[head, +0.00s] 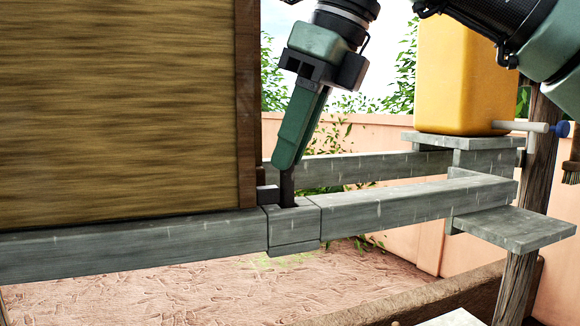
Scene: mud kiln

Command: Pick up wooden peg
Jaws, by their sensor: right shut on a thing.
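My right gripper (287,198) reaches down from the top of the head view, its green finger body slanting down to dark tips. The tips are at a short grey wooden block in the beam (400,203), beside the lower right corner of a large brown wooden panel (120,105). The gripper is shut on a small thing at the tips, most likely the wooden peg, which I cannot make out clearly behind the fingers. A small dark grey piece (268,193) shows just left of the tips. My left gripper is not in view.
A yellow container (462,80) with a pale spout (525,126) stands on a grey ledge at the right. A second rail (370,168) runs behind the beam. A grey plank (515,229) juts out at the right. Cracked ground lies below.

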